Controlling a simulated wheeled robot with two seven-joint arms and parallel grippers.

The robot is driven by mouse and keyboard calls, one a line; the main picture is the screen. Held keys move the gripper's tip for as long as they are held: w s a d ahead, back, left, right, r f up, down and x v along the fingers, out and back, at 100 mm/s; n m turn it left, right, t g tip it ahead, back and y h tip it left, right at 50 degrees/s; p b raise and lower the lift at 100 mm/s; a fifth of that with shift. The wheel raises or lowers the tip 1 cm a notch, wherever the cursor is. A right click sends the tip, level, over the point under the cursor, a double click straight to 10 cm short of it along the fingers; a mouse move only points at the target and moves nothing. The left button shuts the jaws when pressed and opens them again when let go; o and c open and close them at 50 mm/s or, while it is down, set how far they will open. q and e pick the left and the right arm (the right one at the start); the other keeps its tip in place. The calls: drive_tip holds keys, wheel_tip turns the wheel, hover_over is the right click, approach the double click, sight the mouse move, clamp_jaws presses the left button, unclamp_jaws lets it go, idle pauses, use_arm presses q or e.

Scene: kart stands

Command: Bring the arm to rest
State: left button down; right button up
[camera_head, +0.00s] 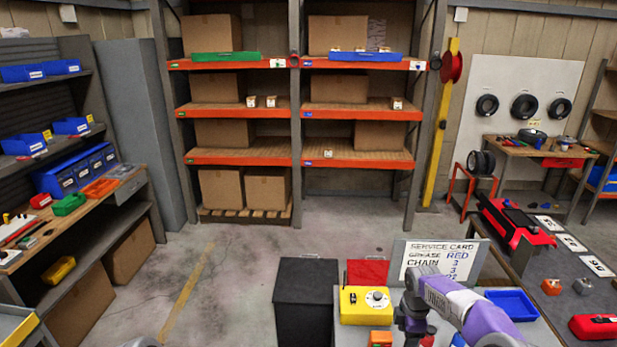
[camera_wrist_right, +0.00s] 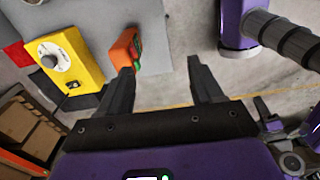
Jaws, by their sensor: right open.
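My right arm (camera_head: 455,300) reaches in from the lower right over the grey stand top. Its gripper (camera_wrist_right: 160,75) is open, with nothing between the fingers in the right wrist view. An orange and green device (camera_wrist_right: 126,50) lies close to the left fingertip; I cannot tell if they touch. A yellow box with a dial (camera_head: 366,305) stands left of the arm in the head view and also shows in the right wrist view (camera_wrist_right: 66,60).
A service card (camera_head: 440,258) stands behind my right arm. A blue tray (camera_head: 512,304) is right of it, a black bin (camera_head: 305,300) left. A bench with a red tool (camera_head: 515,228) is at right, a workbench (camera_head: 70,235) at left. Open floor (camera_head: 240,260) lies before the shelves.

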drive_tip(key=s+a+f+m+y+b, duration=0.1)
drive_tip(key=a+f+b, duration=0.15)
drive_tip(key=f, duration=0.35)
drive_tip(key=a+f+m+y+b, duration=0.1)
drive_tip(key=a+f+m, duration=0.15)
drive_tip(key=f, duration=0.45)
drive_tip(key=s+a+f+m+y+b, duration=0.1)
drive_tip(key=s+a+f+m+b, duration=0.25)
drive_tip(key=s+f, duration=0.35)
drive_tip(key=s+a+f+m+y+b, duration=0.1)
drive_tip(key=s+a+f+m+b, duration=0.3)
drive_tip(key=f, duration=0.5)
use_arm(q)
wheel_tip(320, 180, down, 17)
drive_tip(key=b, duration=0.4)
drive_tip(key=shift+w+r+b, duration=0.2)
drive_tip(key=shift+w+b, duration=0.2)
drive_tip(key=shift+w, duration=0.05)
use_arm(e)
drive_tip(key=s+a+f+m, duration=0.2)
drive_tip(key=s+f+m, duration=0.2)
drive_tip(key=s, duration=0.4)
drive_tip(key=s+a+f+m, duration=0.2)
drive_tip(key=s+f+m, duration=0.2)
drive_tip(key=s, duration=0.4)
drive_tip(key=shift+s+f+m, duration=0.2)
drive_tip(key=shift+f+m, duration=0.2)
drive_tip(key=shift+f, duration=0.4)
